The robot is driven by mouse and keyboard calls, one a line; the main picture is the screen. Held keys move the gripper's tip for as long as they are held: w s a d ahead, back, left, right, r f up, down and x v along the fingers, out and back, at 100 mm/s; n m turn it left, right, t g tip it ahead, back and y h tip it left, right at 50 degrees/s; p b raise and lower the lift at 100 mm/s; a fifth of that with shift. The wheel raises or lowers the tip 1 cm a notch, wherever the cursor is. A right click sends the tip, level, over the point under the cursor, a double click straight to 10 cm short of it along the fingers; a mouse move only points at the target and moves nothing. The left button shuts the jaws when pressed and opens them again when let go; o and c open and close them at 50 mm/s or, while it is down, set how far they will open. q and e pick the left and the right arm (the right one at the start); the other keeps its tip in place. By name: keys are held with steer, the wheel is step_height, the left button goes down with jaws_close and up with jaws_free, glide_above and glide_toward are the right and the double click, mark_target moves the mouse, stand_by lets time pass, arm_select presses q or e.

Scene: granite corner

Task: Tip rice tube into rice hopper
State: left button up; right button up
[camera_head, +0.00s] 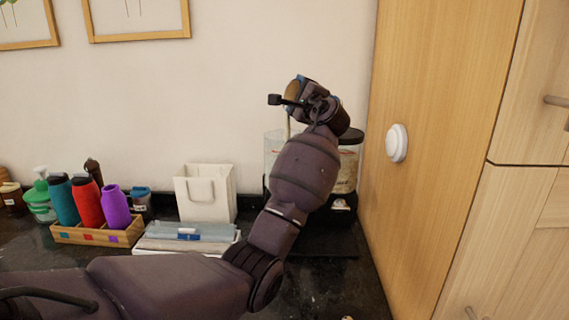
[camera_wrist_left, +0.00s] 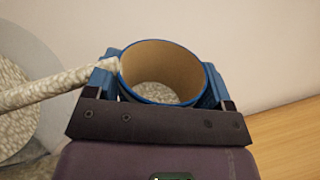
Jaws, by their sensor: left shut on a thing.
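My left gripper (camera_head: 312,100) is raised above the rice hopper (camera_head: 271,147) and shut around the rice tube (camera_head: 293,89). The tube is tilted; in the left wrist view its blue-rimmed mouth (camera_wrist_left: 160,72) shows a tan inner wall. A pale stream of rice (camera_wrist_left: 55,88) runs from the tube's left edge toward the clear hopper (camera_wrist_left: 22,62), which has rice inside. The stream also shows as a thin pale line in the head view (camera_head: 287,127). The hopper has a black top part and is partly hidden behind my left arm. My right gripper is not seen.
A wooden cabinet side (camera_head: 440,160) with a round white fixture (camera_head: 397,143) stands close on the right. Left of the hopper are a white bag (camera_head: 205,192), a low box with grey-blue items (camera_head: 188,240) and a wooden caddy (camera_head: 98,234) of coloured bottles.

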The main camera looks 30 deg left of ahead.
arm_select(q)
steer(key=shift+f+n+b, duration=0.4)
steer(key=shift+b, duration=0.1)
steer(key=shift+s+f, duration=0.1)
steer(key=shift+f, duration=0.05)
stand_by(0.5)
steer(key=shift+f+n+b, duration=0.25)
steer(key=shift+n+b, duration=0.15)
steer(key=shift+n, duration=0.1)
steer(key=shift+a+f, duration=0.1)
stand_by(0.3)
steer(key=shift+s+f+n+y+b, duration=0.1)
steer(key=shift+f+n+y+b, duration=0.25)
steer(key=shift+n+b, duration=0.15)
steer(key=shift+g, duration=0.3)
stand_by(0.4)
